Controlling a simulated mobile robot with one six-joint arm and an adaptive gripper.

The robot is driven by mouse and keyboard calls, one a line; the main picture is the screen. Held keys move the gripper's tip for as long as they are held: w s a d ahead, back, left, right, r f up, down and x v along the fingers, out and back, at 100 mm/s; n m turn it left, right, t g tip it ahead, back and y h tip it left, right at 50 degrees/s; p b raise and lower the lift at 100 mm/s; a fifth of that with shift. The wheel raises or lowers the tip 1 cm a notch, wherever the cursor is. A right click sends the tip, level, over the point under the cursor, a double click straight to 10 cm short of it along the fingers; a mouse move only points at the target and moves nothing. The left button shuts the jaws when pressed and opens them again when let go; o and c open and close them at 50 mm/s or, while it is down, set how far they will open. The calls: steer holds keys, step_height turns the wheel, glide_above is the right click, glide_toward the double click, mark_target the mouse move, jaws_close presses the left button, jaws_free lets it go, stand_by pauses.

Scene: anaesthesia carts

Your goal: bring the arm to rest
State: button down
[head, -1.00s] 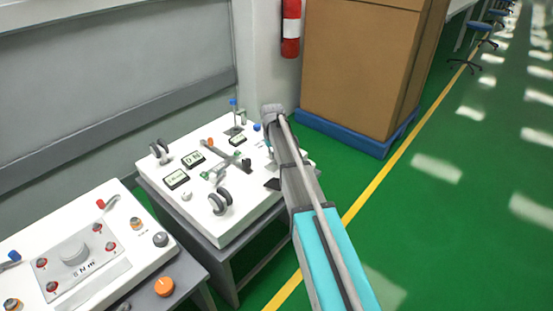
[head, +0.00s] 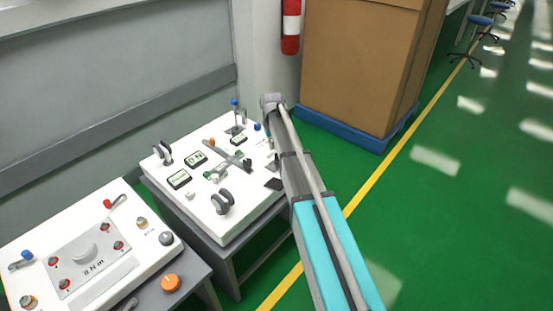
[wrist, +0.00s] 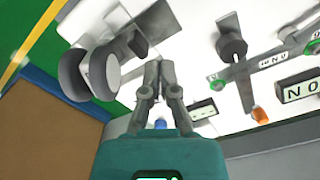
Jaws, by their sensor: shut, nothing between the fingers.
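My arm (head: 322,215), grey with turquoise sides, reaches out from the lower right in the head view. Its far end stands above the right edge of the farther white panel (head: 232,228). My gripper (wrist: 160,72) shows in the wrist view with its two grey fingers together and nothing between them. The panel's white top (wrist: 205,35) lies beyond the fingertips there. A pair of dark round discs (wrist: 88,75) is left of the fingers, and an orange knob (wrist: 259,115) is to the right. I cannot make out the fingers in the head view.
A nearer white panel (head: 150,262) with knobs stands at lower left. A large brown box (head: 358,65) on a blue base (head: 350,137) stands behind the arm. A red extinguisher (head: 290,35) hangs by the wall. Green floor (head: 450,240) is open to the right.

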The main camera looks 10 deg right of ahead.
steer(key=shift+r, duration=0.3)
steer(key=s+a+m, duration=0.1)
steer(key=s+a, duration=0.1)
steer(key=s, duration=3)
step_height(320, 180, up, 19)
steer(key=p, duration=1.9)
steer(key=shift+w+a+f, duration=0.15)
steer(key=shift+w, duration=0.2)
